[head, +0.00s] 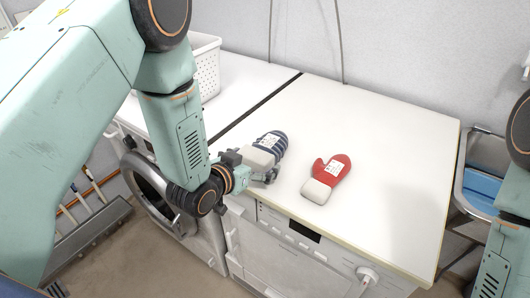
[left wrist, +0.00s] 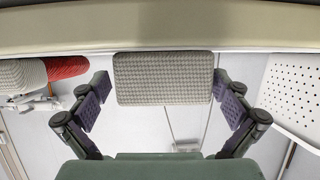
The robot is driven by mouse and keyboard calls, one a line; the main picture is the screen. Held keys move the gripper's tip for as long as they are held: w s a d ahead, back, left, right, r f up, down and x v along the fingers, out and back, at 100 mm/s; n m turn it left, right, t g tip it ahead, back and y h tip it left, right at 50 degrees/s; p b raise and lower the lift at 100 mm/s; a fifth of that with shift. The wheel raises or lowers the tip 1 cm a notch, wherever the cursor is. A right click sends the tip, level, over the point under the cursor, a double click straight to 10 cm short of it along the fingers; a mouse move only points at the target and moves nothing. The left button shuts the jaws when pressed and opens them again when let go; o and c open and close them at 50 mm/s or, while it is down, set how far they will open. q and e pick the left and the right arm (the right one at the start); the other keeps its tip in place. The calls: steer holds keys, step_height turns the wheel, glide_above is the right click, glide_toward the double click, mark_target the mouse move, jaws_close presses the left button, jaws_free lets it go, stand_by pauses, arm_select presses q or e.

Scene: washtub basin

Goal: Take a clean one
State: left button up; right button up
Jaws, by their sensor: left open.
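A dark blue striped mitten (head: 271,142) with a pale cuff lies on the white worktop (head: 380,130). A white label shows on it. A red mitten (head: 333,168) with a white label and pale cuff lies to its right, apart from it. My left gripper (head: 262,172) is at the striped mitten's cuff, near the front edge. In the left wrist view, the woven grey cuff (left wrist: 163,78) sits between the open fingers of the gripper (left wrist: 160,92). Part of the red mitten (left wrist: 68,67) shows at the left there. My right gripper is out of view.
A white perforated basket (head: 206,68) stands at the back left; it also shows in the left wrist view (left wrist: 293,95). Front-loading machines (head: 290,262) stand under the worktop. A metal tub with blue inside (head: 482,185) is at the right. The worktop's right part is clear.

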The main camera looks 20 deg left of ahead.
arm_select(q)
steer(key=shift+x, duration=1.05)
steer(key=shift+w, duration=0.35)
steer(key=shift+w+f, duration=0.1)
steer(key=shift+c, duration=0.5)
steer(key=shift+s+a, duration=0.15)
steer(key=shift+s, duration=0.1)
steer(key=c, duration=0.6)
steer(key=shift+w, duration=0.15)
steer(key=c, duration=0.4)
steer(key=shift+c, duration=0.2)
